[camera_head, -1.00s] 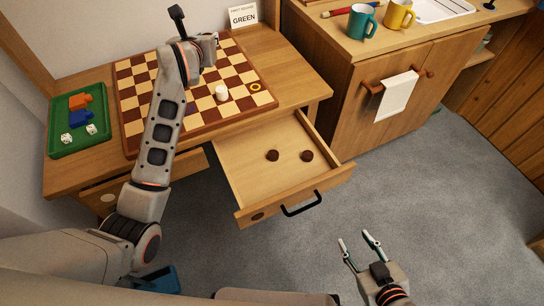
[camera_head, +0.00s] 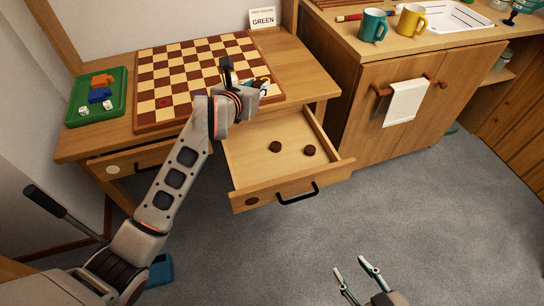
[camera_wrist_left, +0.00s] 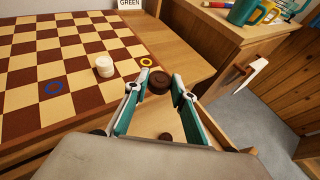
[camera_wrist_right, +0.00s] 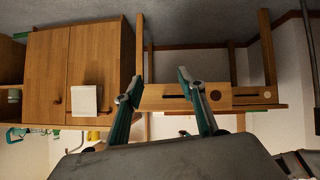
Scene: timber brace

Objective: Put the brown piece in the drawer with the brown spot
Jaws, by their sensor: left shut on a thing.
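My left gripper (camera_head: 263,86) is above the board's right edge, near the back of the open drawer. In the left wrist view my left gripper (camera_wrist_left: 161,80) is shut on a dark brown round piece (camera_wrist_left: 158,83). The drawer with the brown spot (camera_head: 240,203) is pulled out; the spot (camera_head: 252,201) is on its front. Two brown pieces (camera_head: 275,147) (camera_head: 310,150) lie apart inside it. One drawer piece (camera_wrist_left: 165,137) shows below the held one in the left wrist view. My right gripper (camera_head: 359,273) is open and empty over the floor, and also shows in the right wrist view (camera_wrist_right: 155,85).
The checkered board (camera_head: 188,72) holds a white piece stack (camera_wrist_left: 104,66). A drawer with a light spot (camera_head: 112,169) is shut at left. A green tray (camera_head: 96,97) stands at the table's left. A cabinet (camera_head: 375,115) with mugs stands right of the open drawer.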

